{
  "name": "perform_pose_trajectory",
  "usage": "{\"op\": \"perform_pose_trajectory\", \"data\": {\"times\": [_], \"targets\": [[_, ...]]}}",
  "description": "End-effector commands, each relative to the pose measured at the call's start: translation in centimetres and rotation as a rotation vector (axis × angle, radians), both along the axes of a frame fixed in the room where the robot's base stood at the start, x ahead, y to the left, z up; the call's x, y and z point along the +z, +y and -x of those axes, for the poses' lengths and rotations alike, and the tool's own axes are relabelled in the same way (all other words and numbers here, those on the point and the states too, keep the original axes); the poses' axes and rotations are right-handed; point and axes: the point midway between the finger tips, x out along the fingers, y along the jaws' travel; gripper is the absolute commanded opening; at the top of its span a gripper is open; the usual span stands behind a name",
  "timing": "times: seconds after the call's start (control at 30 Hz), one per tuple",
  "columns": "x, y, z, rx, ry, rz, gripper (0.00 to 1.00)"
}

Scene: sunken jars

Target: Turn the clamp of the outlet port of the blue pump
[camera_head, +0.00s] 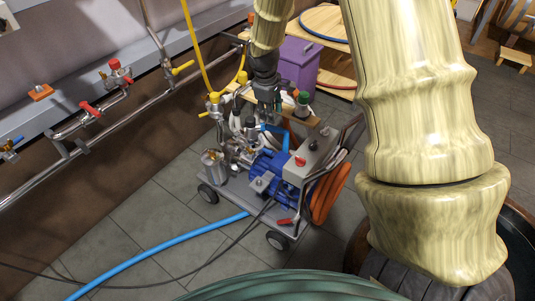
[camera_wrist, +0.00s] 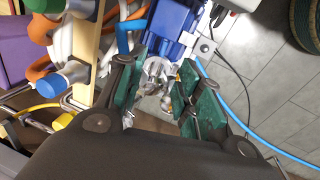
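The blue pump (camera_head: 272,170) sits on a wheeled cart at the middle of the head view. Its blue body (camera_wrist: 172,28) shows at the top of the wrist view. My gripper (camera_head: 269,108) points down above the cart's back part, beside the pump. In the wrist view, my gripper (camera_wrist: 160,84) is open, with green pads apart on either side. Shiny metal fittings (camera_wrist: 157,72) at the pump's end show between and beyond the pads. I cannot make out which part is the outlet clamp, or whether a pad touches it.
An orange hose (camera_head: 328,192) hangs on the cart's right. A light blue hose (camera_head: 160,250) crosses the floor. A pipe with valves (camera_head: 90,110) runs along the left wall.

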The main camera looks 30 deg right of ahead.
Motion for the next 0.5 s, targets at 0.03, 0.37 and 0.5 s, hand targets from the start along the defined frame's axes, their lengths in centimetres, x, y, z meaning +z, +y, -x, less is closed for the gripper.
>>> {"op": "perform_pose_trajectory", "data": {"times": [0.03,0.37,0.5], "targets": [[-2.5,0.1,0.0,0.001,0.0,0.0,0.35],[-9.2,0.5,-0.3,0.007,0.0,0.0,0.35],[-10.9,0.5,-0.3,0.008,0.0,0.0,0.35]]}}
